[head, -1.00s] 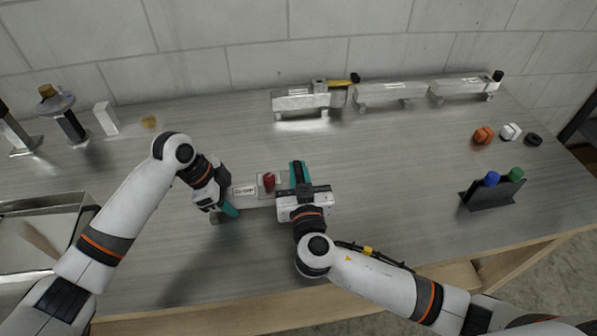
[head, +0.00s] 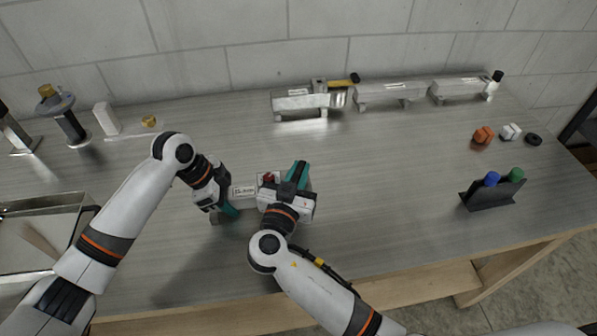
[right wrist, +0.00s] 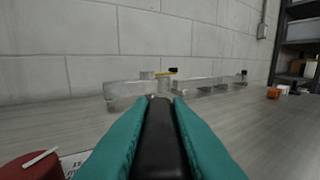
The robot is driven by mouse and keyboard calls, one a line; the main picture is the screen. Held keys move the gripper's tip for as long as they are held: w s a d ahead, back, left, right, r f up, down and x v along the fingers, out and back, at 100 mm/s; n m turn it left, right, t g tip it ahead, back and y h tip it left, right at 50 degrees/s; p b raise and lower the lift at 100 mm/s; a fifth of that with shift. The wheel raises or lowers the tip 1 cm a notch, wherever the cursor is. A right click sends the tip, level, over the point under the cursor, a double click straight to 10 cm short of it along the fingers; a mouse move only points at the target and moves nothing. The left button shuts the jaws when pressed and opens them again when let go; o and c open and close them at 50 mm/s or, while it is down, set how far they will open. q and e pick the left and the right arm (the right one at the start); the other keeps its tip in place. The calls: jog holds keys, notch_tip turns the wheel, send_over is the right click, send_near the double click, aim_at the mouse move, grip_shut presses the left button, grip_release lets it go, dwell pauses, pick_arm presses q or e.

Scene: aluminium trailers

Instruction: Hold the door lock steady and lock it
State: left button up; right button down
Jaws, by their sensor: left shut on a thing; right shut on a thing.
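The door lock is a low grey bar with a white label (head: 244,192) in the middle of the table, partly hidden by my grippers. A red knob (head: 268,178) stands on it; it also shows in the right wrist view (right wrist: 32,166), with a white line on top. My left gripper (head: 230,208) is shut on the left part of the lock. My right gripper (head: 301,172) is just right of the red knob. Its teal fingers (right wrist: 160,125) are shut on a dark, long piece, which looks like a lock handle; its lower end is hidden.
Grey metal latch assemblies (head: 390,92) stand along the back wall. At the right are a black holder (head: 490,196) with blue and green knobs and an orange knob (head: 483,135). A metal tray (head: 40,235) is at the left.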

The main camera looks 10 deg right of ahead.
jog(key=shift+m+g+h, duration=0.4)
jog(key=shift+m+h, duration=0.1)
jog(key=shift+h, duration=0.2)
jog(key=c, duration=1.4)
grip_release()
jog(key=shift+o, duration=0.2)
jog(key=v, duration=1.2)
